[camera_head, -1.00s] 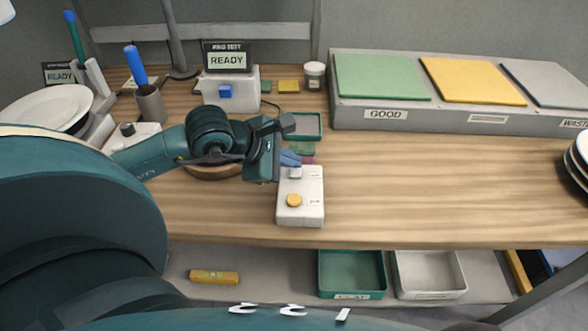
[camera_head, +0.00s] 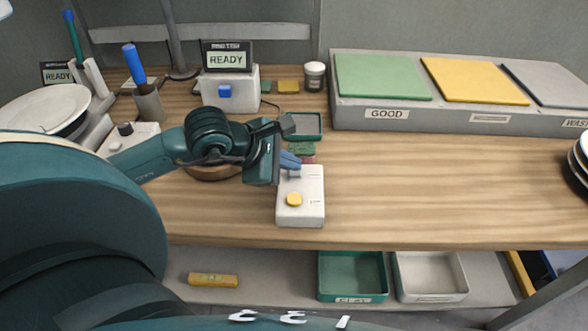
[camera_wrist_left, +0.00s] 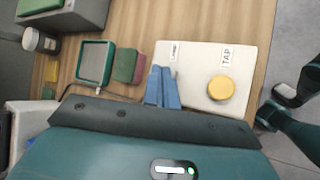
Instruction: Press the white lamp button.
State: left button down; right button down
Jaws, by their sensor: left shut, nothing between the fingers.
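The white control box (camera_head: 301,205) lies on the table in the head view, with a yellow button (camera_head: 294,199) at its near end. In the left wrist view the box (camera_wrist_left: 200,58) shows a TAP label beside the yellow button (camera_wrist_left: 221,88) and another small label, hard to read. My left gripper (camera_head: 290,161) is shut and empty, its blue fingers pointing down at the box's far end. In the left wrist view the fingertips (camera_wrist_left: 164,86) overlap the box beside the smaller label. The white button is hidden at the fingertips; I cannot tell whether they touch it.
A green-rimmed tray (camera_head: 304,125) and a green sponge-like block (camera_head: 301,148) lie just behind the box. A READY display (camera_head: 228,59) stands on a white unit with a blue button (camera_head: 225,91). Plates (camera_head: 45,108) are at left. The table right of the box is clear.

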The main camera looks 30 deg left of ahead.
aim_at(290, 173)
pick_arm(q)
jog(key=shift+f+b, duration=0.25)
jog(key=shift+b, duration=0.1)
jog(key=shift+r, duration=0.7)
notch_tip(290, 173, up, 6)
jog(key=p, duration=0.3)
jog(key=shift+p, duration=0.35)
dwell(0.6)
